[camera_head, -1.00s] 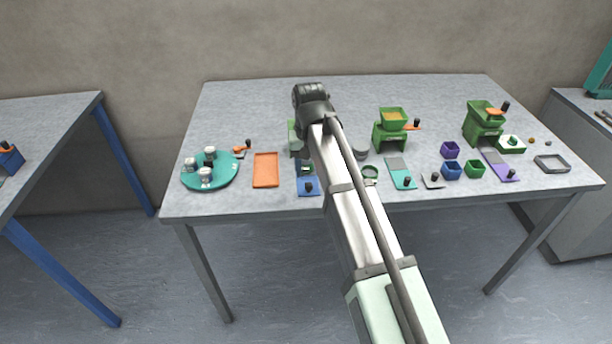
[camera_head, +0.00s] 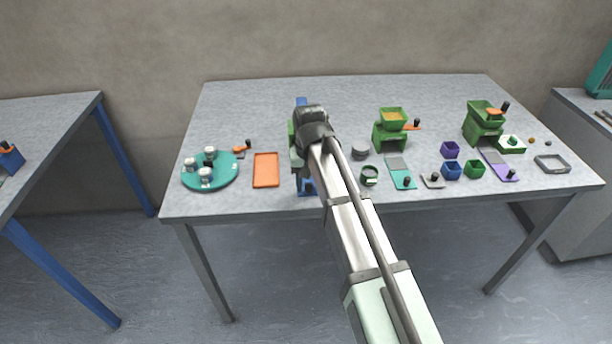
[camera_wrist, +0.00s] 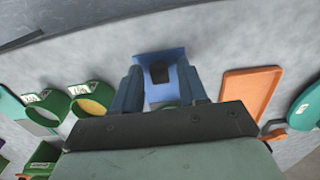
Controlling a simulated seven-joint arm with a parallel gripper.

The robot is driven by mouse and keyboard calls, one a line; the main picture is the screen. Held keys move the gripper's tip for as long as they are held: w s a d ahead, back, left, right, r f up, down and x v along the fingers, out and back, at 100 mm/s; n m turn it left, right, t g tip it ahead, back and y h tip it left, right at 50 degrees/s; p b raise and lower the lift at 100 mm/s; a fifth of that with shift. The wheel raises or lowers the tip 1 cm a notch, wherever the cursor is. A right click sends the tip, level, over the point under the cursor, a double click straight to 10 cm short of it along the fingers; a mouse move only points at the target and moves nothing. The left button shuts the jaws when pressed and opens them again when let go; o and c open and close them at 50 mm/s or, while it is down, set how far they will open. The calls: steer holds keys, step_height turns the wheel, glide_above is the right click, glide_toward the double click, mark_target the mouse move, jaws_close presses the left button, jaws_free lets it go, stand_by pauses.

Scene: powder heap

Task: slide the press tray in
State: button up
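The press tray (camera_head: 308,191) is a blue slab with a dark knob, at the front of a green press (camera_head: 293,140) left of the table's middle. My arm covers most of this press. In the wrist view the tray's blue end (camera_wrist: 152,56) and dark knob lie between and just beyond the fingertips of my gripper (camera_wrist: 160,76). The two fingers are apart, one on each side, with blue visible in the gap. I cannot tell whether they touch the knob. How deep the tray sits in the press is hidden.
An orange tray (camera_head: 266,170) and a teal turntable (camera_head: 226,179) with small cups lie to the left. Two more green presses or mills (camera_head: 391,130) stand right, with small boxes (camera_head: 452,170) and slides near the front edge. The rear of the table is mostly clear.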

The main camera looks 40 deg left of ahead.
jaws_close()
steer(key=shift+w+a, duration=0.1)
steer(key=shift+w+a+r, duration=0.1)
steer(key=shift+w+a, duration=3.5)
steer(key=shift+o, duration=0.2)
jaws_free()
